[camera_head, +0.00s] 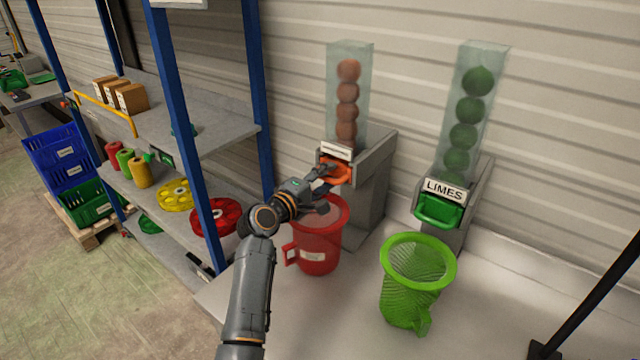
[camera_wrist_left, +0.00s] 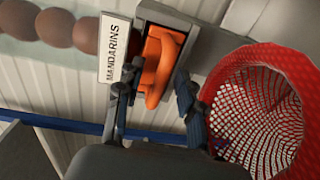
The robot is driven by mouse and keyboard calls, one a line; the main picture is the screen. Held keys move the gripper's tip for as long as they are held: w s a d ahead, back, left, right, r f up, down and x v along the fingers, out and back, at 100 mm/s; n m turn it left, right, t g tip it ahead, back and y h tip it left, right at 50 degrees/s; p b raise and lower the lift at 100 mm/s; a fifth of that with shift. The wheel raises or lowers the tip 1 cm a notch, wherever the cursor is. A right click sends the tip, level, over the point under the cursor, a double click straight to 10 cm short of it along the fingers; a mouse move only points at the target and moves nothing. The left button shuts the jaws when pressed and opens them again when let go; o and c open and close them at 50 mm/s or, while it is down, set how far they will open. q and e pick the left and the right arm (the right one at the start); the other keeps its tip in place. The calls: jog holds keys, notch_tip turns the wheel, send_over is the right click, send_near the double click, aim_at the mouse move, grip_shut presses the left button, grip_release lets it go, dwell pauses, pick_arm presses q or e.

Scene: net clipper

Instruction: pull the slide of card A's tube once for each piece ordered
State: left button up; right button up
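The mandarins tube (camera_head: 348,95) is clear and holds several orange-brown balls. Below it is an orange slide handle (camera_head: 338,174); the wrist view shows this handle (camera_wrist_left: 158,68) beside the sign reading MANDARINS (camera_wrist_left: 115,48). My left gripper (camera_head: 326,194) is at that handle, its fingers spread, one on each side of the orange loop in the wrist view (camera_wrist_left: 155,100). I see gaps between fingers and handle. The limes tube (camera_head: 468,110) holds several green balls, with a green slide handle (camera_head: 438,211) under the LIMES sign. No card A is identifiable. My right gripper is out of view.
A red net basket (camera_head: 317,250) stands under the mandarins slide, close below my left gripper. A green net basket (camera_head: 405,300) stands before the limes slide. A blue-posted shelf (camera_head: 190,150) with spools and boxes is on the left. A dark stand is at lower right.

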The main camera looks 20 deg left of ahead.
pick_arm(q)
jog(key=shift+c, duration=0.6)
grip_shut()
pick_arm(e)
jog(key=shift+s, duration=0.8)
pick_arm(q)
jog(key=shift+s+a, duration=0.1)
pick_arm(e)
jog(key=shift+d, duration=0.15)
pick_arm(q)
jog(key=p+v, duration=0.3)
jog(key=v, duration=0.7)
jog(key=shift+s+f, duration=0.2)
jog(key=shift+f, duration=0.2)
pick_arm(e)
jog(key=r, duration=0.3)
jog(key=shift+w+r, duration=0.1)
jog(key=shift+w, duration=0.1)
